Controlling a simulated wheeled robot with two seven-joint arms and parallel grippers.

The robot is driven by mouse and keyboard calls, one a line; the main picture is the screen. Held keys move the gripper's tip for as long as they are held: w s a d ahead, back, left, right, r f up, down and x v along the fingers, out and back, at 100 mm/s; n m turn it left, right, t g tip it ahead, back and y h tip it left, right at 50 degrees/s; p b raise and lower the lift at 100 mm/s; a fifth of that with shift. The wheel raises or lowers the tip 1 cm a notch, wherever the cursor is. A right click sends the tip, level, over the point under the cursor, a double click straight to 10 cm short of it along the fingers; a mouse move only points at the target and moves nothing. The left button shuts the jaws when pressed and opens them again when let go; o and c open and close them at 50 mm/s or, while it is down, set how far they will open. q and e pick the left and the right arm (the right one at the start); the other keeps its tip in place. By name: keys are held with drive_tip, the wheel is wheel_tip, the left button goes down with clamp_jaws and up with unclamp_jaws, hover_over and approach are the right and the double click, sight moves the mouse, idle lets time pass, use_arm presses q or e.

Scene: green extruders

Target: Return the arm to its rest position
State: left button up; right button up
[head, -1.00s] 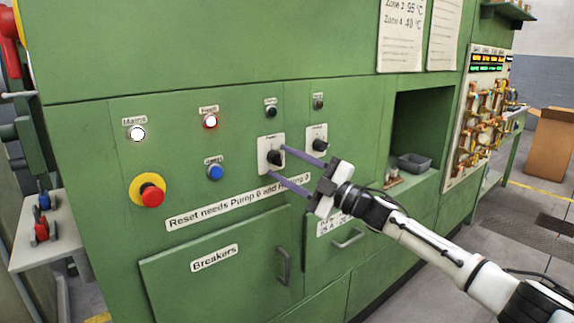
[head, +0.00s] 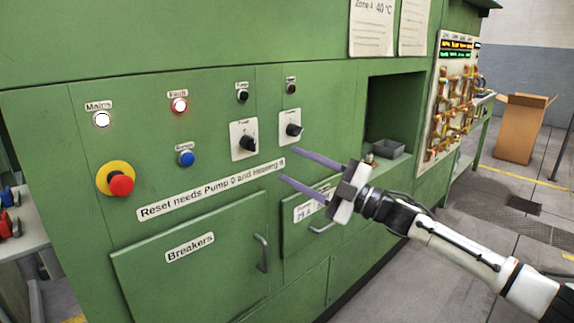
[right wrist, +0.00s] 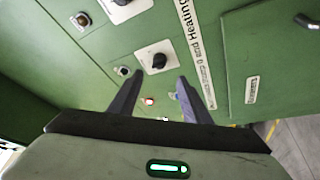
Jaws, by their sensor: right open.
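My right gripper (head: 288,165) is open and empty in front of the green panel, to the right of and below the two rotary switches. Its two fingers point left toward the panel, apart from both knobs. The left rotary switch (head: 244,140) and the right rotary switch (head: 291,128) each have a black knob on a white plate. In the right wrist view the open fingers (right wrist: 158,95) have nothing between them that they hold, and a rotary switch (right wrist: 157,60) shows beyond them. My left gripper is not in view.
The panel bears a red emergency stop (head: 121,184) and a blue button (head: 186,158). A breaker door handle (head: 262,253) sticks out below. A cardboard box (head: 520,128) stands at the right. Floor is free in front right.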

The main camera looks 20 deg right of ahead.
idle(0.4)
drive_tip(key=s+a+f+m+h, duration=0.2)
drive_tip(key=s+a+f+m, duration=0.15)
drive_tip(key=f, duration=0.55)
drive_tip(key=s+a+f+m+g+h, duration=0.1)
drive_tip(key=s+a+f+m+h, duration=0.2)
drive_tip(key=f, duration=0.6)
drive_tip(key=s+a+f+m+h, duration=0.1)
drive_tip(key=s+a+f+m, duration=0.25)
drive_tip(key=f, duration=0.55)
drive_tip(key=s+a+f+m+g+h, duration=0.1)
drive_tip(key=s+f+m+g+h, duration=0.1)
drive_tip(key=s+f, duration=0.7)
drive_tip(key=s+a+f+m+g+h, duration=0.1)
drive_tip(key=s+f+m+g, duration=0.3)
drive_tip(key=s+f, duration=0.6)
drive_tip(key=s+m+h, duration=0.1)
drive_tip(key=s, duration=0.6)
drive_tip(key=shift+s+f+m+g, duration=0.25)
drive_tip(key=shift+s+m+g, duration=0.05)
drive_tip(key=shift+s+g, duration=0.1)
drive_tip(key=shift+c, duration=0.5)
